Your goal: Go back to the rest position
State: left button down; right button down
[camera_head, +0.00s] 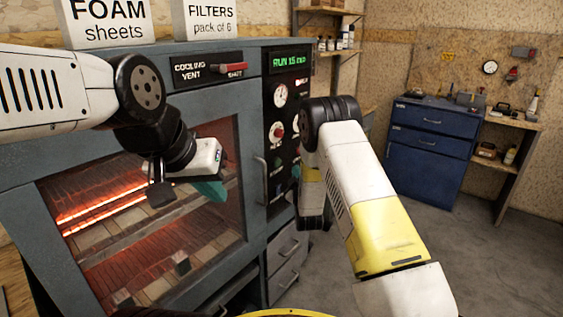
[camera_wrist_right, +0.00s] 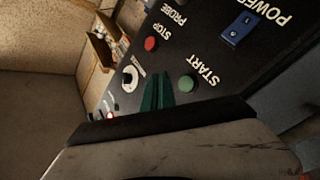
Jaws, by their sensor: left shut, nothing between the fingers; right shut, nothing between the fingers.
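My left gripper (camera_head: 210,188) hangs in front of the glass door of the oven, its teal fingers pointing down and to the right. Its fingers are shut and empty. My right arm reaches toward the oven's control panel (camera_head: 288,120), and its wrist hides most of its own gripper in the head view. In the right wrist view, the dark green fingers of my right gripper (camera_wrist_right: 157,92) are shut and empty. They appear in front of the panel, between the red STOP button (camera_wrist_right: 151,44) and the green START button (camera_wrist_right: 187,82); contact cannot be told.
The oven door (camera_head: 215,240) is closed, with heating bars (camera_head: 110,208) glowing behind it. The display (camera_head: 290,61) reads RUN 15 min. Boxes labelled FOAM sheets (camera_head: 108,22) and FILTERS (camera_head: 208,20) stand on top. A blue cabinet (camera_head: 430,150) stands at the back right. Grey floor is clear.

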jog(key=s+d+r+m+g+h, duration=0.1)
jog(key=d+r+m+g, duration=0.3)
jog(key=r, duration=0.6)
jog(key=s+d+r+m+g, duration=0.25)
jog(key=s+d+r, duration=0.25)
jog(key=s+r, duration=0.5)
jog(key=s+d+m+g, duration=0.2)
jog(key=s+g, duration=0.1)
jog(key=s, duration=1.4)
jog(key=s+d+r+m+g, duration=0.1)
jog(key=s+d+m+g, duration=0.1)
jog(key=s, duration=1.5)
jog(key=shift+s+r+g+y, duration=0.15)
jog(key=shift+g+y, duration=0.15)
jog(key=shift+g, duration=0.15)
